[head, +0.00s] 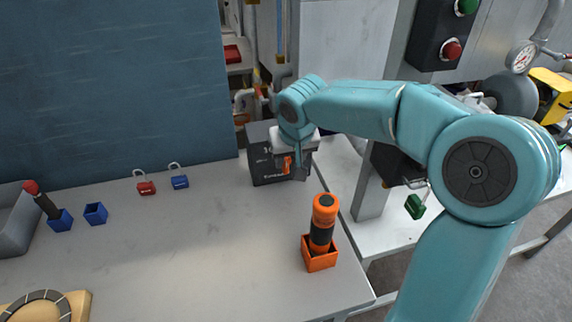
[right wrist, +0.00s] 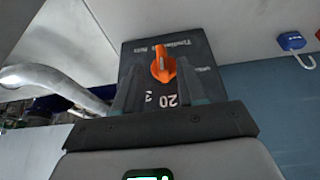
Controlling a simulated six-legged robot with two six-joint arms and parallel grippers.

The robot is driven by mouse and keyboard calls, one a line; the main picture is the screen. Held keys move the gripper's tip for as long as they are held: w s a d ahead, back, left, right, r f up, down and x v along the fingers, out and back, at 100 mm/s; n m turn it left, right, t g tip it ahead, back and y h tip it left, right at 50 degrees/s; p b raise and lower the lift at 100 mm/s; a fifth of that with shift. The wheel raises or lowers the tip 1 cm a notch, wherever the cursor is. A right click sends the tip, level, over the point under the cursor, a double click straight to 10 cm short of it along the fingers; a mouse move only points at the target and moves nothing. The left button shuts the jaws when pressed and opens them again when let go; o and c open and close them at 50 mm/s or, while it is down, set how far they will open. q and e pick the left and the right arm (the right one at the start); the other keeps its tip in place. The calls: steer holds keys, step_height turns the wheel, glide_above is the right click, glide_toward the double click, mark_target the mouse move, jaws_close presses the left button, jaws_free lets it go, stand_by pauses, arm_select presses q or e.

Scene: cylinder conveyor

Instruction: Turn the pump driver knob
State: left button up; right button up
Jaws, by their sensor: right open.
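The pump driver is a dark grey box (head: 262,170) with white lettering at the back right of the table. Its orange knob (right wrist: 163,66) sits on the box face and shows between my fingers in the right wrist view; in the head view the knob (head: 287,163) is partly hidden by my gripper. My right gripper (right wrist: 160,80) is open, with one finger on each side of the knob's lower part. I cannot tell whether the fingers touch it. My left gripper is not in view.
An orange and black cylinder (head: 322,225) stands in an orange holder (head: 319,262) in front of the box. Red (head: 146,188) and blue (head: 180,182) padlocks lie at the back. Blue holders (head: 95,214) stand at the left. The middle of the table is clear.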

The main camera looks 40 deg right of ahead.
mark_target(287, 163)
steer(key=x, duration=0.4)
steer(key=shift+w+f, duration=0.1)
steer(key=shift+f, duration=0.05)
steer(key=shift+w+f, duration=0.1)
steer(key=shift+w, duration=0.05)
jaws_close()
